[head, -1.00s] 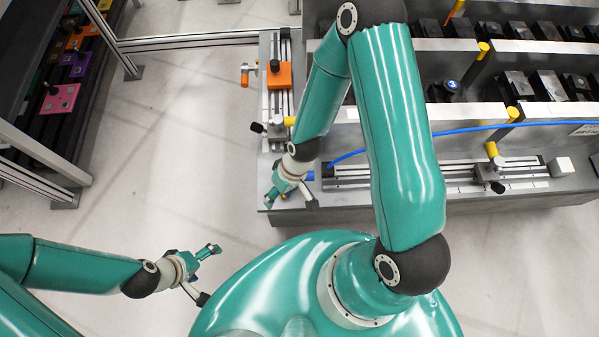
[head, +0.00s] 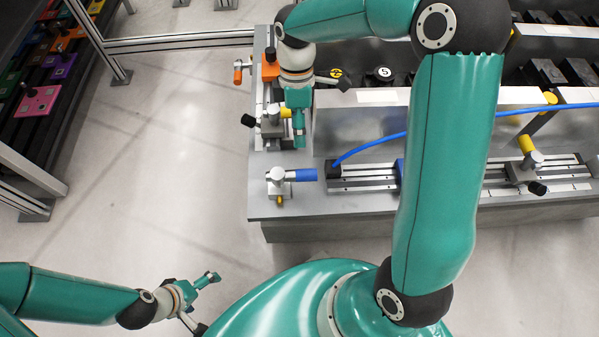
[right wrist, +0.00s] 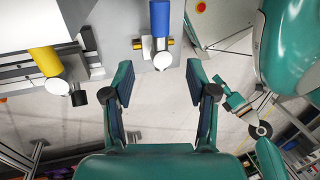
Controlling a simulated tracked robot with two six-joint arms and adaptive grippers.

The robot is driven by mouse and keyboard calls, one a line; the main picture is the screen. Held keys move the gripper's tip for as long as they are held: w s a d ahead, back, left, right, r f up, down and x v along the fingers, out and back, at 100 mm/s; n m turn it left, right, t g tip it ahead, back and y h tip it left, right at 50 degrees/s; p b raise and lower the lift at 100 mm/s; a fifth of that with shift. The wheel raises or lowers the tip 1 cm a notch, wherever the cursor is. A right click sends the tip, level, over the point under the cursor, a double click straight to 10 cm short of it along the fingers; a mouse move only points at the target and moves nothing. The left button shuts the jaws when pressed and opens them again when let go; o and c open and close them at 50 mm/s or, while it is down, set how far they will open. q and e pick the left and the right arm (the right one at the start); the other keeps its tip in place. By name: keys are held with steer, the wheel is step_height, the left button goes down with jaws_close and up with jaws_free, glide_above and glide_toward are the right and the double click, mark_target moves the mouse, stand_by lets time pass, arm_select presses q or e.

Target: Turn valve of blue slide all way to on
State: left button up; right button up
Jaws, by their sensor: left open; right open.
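The blue-handled valve (head: 278,182) stands on the near left part of the grey bench, its blue handle (head: 304,175) pointing right. In the right wrist view the blue handle (right wrist: 160,18) is at the top, beyond the fingertips and roughly between them. The blue slide (head: 400,168) sits on a rail right of the valve, partly hidden by my right arm. My right gripper (head: 299,140) is open and empty, behind the valve and apart from it; its two fingers (right wrist: 161,85) show spread. My left gripper (head: 213,278) is open and empty over the floor, left of my body.
A yellow-handled valve and slide (head: 272,122) stand close left of my right gripper. An orange block (head: 270,68) is behind it. A blue hose (head: 375,146) arcs over the right rail.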

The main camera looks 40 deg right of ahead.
mark_target(299, 171)
steer(key=b+x, duration=0.3)
steer(key=x, duration=1.1)
steer(key=shift+b, duration=0.3)
steer(key=shift+r, duration=0.1)
jaws_close()
